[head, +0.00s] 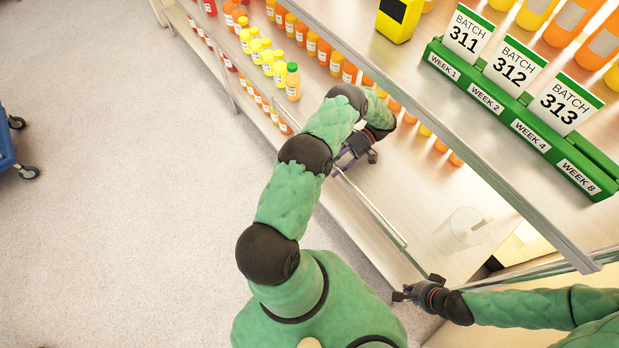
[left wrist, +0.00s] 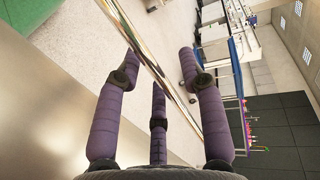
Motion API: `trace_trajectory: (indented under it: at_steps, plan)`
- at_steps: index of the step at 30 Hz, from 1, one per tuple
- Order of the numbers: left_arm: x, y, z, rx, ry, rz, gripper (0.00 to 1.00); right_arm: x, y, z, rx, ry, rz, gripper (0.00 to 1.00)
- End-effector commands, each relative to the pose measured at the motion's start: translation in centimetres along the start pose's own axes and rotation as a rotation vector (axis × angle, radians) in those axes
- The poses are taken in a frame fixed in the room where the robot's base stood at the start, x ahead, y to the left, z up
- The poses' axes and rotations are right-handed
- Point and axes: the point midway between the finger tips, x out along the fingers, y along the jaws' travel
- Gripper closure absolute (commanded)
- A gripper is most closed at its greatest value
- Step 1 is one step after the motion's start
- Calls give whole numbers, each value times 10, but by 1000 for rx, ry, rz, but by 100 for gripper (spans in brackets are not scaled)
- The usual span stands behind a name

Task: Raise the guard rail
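The guard rail (head: 372,208) is a thin metal bar along the front edge of the lower shelf in the head view. My left gripper (head: 358,156) is at the rail's far end, partly covered by its own arm. In the left wrist view the shiny rail (left wrist: 148,58) runs diagonally between the spread purple fingers of my left gripper (left wrist: 163,85), which is open. My right gripper (head: 403,294) is near the rail's near end at the lower right; its dark fingers are too small to read, and contact with the rail is unclear.
Rows of orange and yellow juice bottles (head: 293,82) stand on the lower shelf at the far left. A clear beaker (head: 462,228) stands on it to the right. The upper shelf holds a green batch sign holder (head: 520,125). The floor at left is open, with a blue cart (head: 8,150) at its edge.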

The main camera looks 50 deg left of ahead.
Motion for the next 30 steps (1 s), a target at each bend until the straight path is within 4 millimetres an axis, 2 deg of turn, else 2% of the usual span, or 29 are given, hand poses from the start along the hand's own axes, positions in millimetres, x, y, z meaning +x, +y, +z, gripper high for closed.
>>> trace_trajectory:
  at_steps: [8,17,30]
  plan:
    - [4,0,0,-1,0,64,60,9,3,0,0,0,0,100]
    - [10,-3,0,-1,0,158,60,9,3,0,0,0,0,100]
    - [23,-4,0,-1,-1,423,60,-31,-11,1,0,0,0,100]
